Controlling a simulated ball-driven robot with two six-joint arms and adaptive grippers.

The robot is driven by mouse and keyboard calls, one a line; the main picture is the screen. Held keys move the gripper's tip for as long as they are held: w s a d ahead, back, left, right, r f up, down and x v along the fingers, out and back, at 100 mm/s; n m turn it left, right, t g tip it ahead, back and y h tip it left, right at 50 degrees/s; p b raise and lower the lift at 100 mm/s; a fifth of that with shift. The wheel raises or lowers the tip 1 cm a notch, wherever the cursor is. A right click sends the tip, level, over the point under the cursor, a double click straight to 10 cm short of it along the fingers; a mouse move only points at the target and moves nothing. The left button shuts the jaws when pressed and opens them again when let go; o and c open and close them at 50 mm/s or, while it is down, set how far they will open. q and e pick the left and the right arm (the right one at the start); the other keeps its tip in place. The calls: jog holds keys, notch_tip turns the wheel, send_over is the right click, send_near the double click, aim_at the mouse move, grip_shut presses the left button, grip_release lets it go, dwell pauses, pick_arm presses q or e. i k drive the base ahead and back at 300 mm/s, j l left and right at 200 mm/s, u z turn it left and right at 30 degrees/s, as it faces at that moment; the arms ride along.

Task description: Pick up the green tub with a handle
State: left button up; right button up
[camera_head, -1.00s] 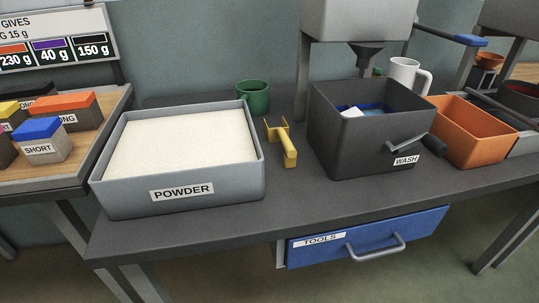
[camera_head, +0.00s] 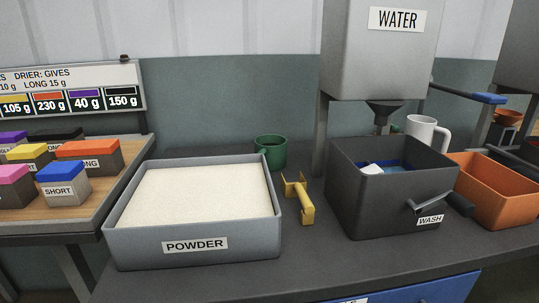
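A green tub (camera_head: 271,153) stands upright on the dark table, behind the back right corner of the powder bin. Its lower left part is hidden by the bin. I cannot see a handle on it from here. A white tub with a handle on its right side (camera_head: 424,131) stands further right, behind the wash bin. Neither of my grippers is in view.
The grey powder bin (camera_head: 195,249) fills the table's left part. A yellow scoop (camera_head: 303,200) lies between it and the dark wash bin (camera_head: 372,205). An orange bin (camera_head: 492,190) stands right. A water tank (camera_head: 378,60) hangs above. The table's front strip is clear.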

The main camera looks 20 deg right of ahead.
aim_at(274, 147)
jog(key=z, duration=1.4)
jog(key=k+l, duration=0.15)
jog(key=l, duration=0.2)
jog(key=k+l+z, duration=0.1)
jog(key=l, duration=0.25)
jog(key=k, duration=0.1)
